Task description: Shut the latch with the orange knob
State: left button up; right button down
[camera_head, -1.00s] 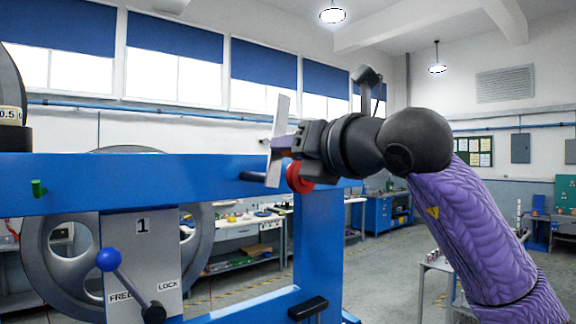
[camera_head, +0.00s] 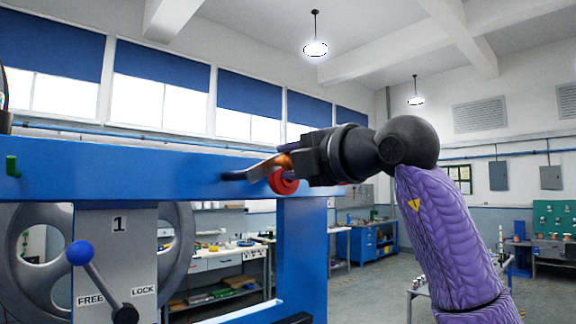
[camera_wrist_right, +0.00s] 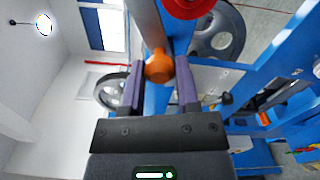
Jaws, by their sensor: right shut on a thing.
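The orange knob (camera_head: 284,160) sits on the grey latch arm (camera_head: 262,169), which lies at a low slant against the front of the blue beam (camera_head: 130,176). A red disc (camera_head: 284,182) is just below the knob. My right gripper (camera_head: 292,159) reaches in from the right and is shut on the knob. In the right wrist view the orange knob (camera_wrist_right: 158,66) shows between the two purple fingers. The gripper hides part of the latch's right end in the head view. My left gripper is not in view.
Below the beam are a grey wheel (camera_head: 178,245), a panel marked 1 (camera_head: 118,223) and a blue-knobbed lever (camera_head: 80,253) between FREE and LOCK. A green peg (camera_head: 13,166) sticks out at the left. Workbenches stand behind, with open floor at right.

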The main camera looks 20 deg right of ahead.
jog(key=shift+w+d+f+m+b, duration=0.1)
jog(key=shift+f+m+b, duration=0.3)
jog(key=shift+m, duration=0.45)
jog(key=shift+s+d+f+m+b, duration=0.1)
jog(key=shift+f+m+b, duration=0.3)
jog(key=shift+m, duration=0.4)
jog(key=shift+w+d+f+m+b, duration=0.1)
jog(key=shift+f+m+b, duration=0.25)
jog(key=shift+m, duration=0.5)
jog(key=shift+c, duration=1.7)
grip_release()
jog(key=shift+r, duration=0.1)
jog(key=b+v, duration=0.3)
jog(key=v, duration=0.7)
jog(key=shift+b, duration=0.35)
